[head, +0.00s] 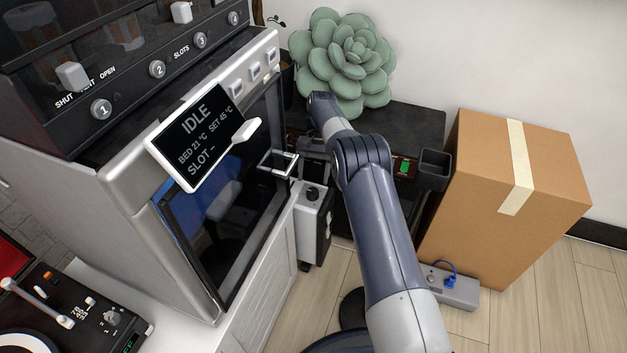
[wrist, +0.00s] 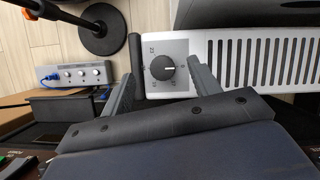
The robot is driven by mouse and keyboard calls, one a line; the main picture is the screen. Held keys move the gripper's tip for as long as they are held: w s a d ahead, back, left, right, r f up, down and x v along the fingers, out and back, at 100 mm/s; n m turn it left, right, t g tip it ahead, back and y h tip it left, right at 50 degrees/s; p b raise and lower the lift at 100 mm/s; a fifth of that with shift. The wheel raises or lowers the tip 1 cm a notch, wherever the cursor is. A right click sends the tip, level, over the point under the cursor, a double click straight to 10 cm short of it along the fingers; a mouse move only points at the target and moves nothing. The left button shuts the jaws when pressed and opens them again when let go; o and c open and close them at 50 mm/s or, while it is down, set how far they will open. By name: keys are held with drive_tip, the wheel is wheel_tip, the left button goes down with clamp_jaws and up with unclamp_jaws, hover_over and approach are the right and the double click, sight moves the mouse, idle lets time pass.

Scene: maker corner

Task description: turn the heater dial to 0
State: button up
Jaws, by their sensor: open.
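The white heater (head: 311,228) stands on the floor between the oven-like machine and the dark shelf. Its black round dial (head: 312,193) is on top. In the wrist view the dial (wrist: 163,67) sits on a grey square plate with small numbers, too small to read surely. A pale mark on the knob seems to point right. My gripper (wrist: 162,66) is open, with one finger on either side of the dial in that picture. I cannot tell whether the fingers touch it. In the head view my arm partly hides the gripper above the heater.
The machine (head: 135,190) with a screen reading IDLE stands close at the left, its door handle (head: 278,163) near my gripper. A cardboard box (head: 520,190) and a grey socket box (head: 450,288) with a blue plug are at the right. A succulent (head: 340,60) is behind.

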sight(313, 190)
wheel_tip(313, 190, up, 4)
drive_tip(key=shift+f+p, duration=0.1)
drive_tip(key=shift+p, duration=0.35)
wheel_tip(313, 190, down, 10)
drive_tip(key=b, duration=0.3)
drive_tip(key=shift+f, duration=0.1)
drive_tip(key=shift+r, duration=0.25)
